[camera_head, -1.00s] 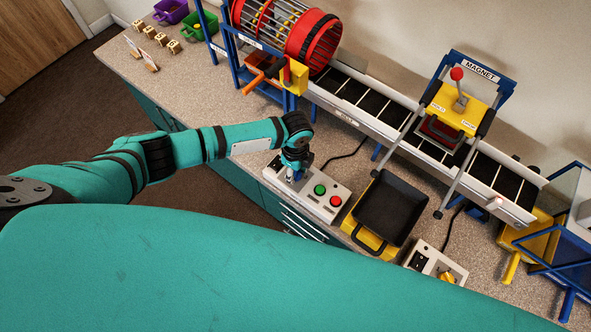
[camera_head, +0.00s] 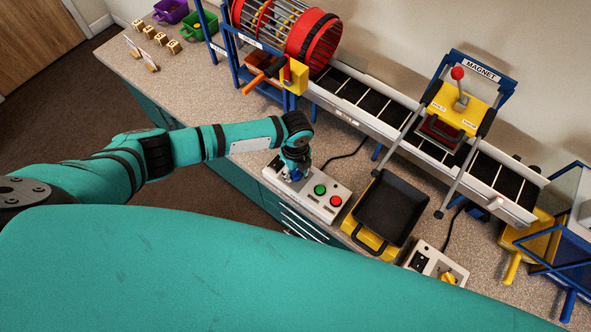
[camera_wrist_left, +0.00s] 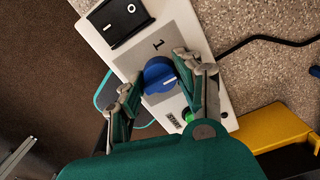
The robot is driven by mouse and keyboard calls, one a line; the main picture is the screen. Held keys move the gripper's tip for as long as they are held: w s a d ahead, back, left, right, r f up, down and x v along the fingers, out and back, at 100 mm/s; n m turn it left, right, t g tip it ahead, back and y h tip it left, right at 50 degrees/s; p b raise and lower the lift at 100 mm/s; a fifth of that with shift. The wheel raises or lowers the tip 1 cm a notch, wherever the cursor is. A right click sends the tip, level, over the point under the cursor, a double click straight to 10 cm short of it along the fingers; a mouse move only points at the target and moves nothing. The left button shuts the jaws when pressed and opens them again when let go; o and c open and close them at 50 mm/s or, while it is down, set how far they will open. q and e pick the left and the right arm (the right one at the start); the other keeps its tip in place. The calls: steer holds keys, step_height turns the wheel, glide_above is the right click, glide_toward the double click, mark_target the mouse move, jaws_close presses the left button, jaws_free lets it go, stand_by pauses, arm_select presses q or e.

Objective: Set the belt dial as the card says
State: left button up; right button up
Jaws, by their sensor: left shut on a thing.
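The belt control box (camera_head: 343,189) has a green button and a red button in the head view. The box also shows in the left wrist view (camera_wrist_left: 216,104). Its blue dial (camera_wrist_left: 159,72) has a white pointer line on its right side, and the number 1 is printed above it. My left gripper (camera_head: 293,174) is shut on the dial, with one finger on either side. Small cards (camera_head: 141,55) stand at the far left of the counter, too small to read. My right gripper is not in view.
The conveyor belt (camera_head: 372,101) runs behind the box, under the magnet frame (camera_head: 481,68). A black tray (camera_head: 391,208) stands just right of the box. A second box with a yellow knob (camera_head: 447,277) is at the front right. The counter left of the box is clear.

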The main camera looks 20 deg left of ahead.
mark_target(296, 171)
arm_select(q)
steer(key=o, duration=1.1)
steer(key=shift+o, duration=0.2)
step_height(296, 171, up, 12)
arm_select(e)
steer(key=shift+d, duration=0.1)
